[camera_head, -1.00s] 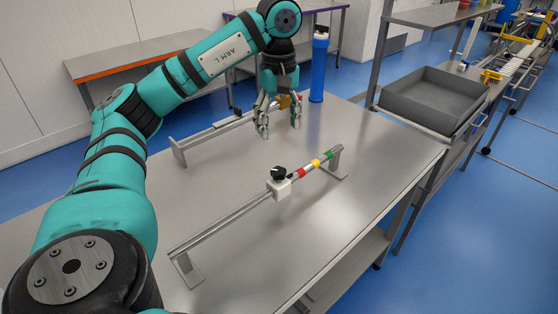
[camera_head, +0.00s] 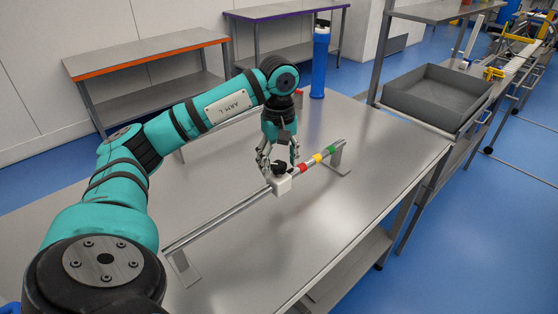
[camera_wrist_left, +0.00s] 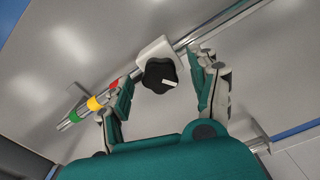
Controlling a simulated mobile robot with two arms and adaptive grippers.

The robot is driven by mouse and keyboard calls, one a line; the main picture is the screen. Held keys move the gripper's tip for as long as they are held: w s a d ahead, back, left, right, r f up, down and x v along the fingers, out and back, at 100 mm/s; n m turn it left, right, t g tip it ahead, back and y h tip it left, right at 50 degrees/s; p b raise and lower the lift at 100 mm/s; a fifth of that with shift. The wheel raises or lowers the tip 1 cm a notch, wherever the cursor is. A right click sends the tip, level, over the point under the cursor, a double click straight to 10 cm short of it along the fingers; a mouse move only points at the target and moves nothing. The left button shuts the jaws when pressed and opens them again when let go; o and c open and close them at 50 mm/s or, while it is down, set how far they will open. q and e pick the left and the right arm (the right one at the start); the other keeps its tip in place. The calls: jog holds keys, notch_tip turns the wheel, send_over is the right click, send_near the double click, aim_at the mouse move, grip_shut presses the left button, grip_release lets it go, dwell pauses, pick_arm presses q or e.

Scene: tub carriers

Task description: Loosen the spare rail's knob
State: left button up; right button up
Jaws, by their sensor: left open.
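A metal rail (camera_head: 222,218) with red, yellow and green bands runs along the steel table on two feet. A white clamp block (camera_head: 282,185) sits on it near the red band, with a black knob (camera_head: 279,167) on top. My left gripper (camera_head: 279,166) is open and pointing down, with its fingers on either side of the knob. In the left wrist view, the knob (camera_wrist_left: 160,75) with a white pointer mark lies between the open fingers (camera_wrist_left: 160,68), with visible gaps. The white block (camera_wrist_left: 154,48) shows behind it. Whether any finger touches the knob cannot be told. My right gripper is out of view.
A second rail behind my left arm is mostly hidden. A blue cylinder (camera_head: 319,65) stands at the table's back edge. A grey bin (camera_head: 437,121) is on the shelf unit at right. The front right of the steel table (camera_head: 330,225) is clear.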

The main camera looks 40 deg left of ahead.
pick_arm(q)
jog(key=c, duration=1.2)
jog(key=shift+o, duration=0.2)
jog(key=shift+n, duration=0.3)
jog(key=n, duration=1.2)
jog(key=shift+w+n+p, duration=0.1)
jog(key=shift+n+p, duration=0.2)
jog(key=o, duration=1.2)
jog(key=shift+c, duration=0.2)
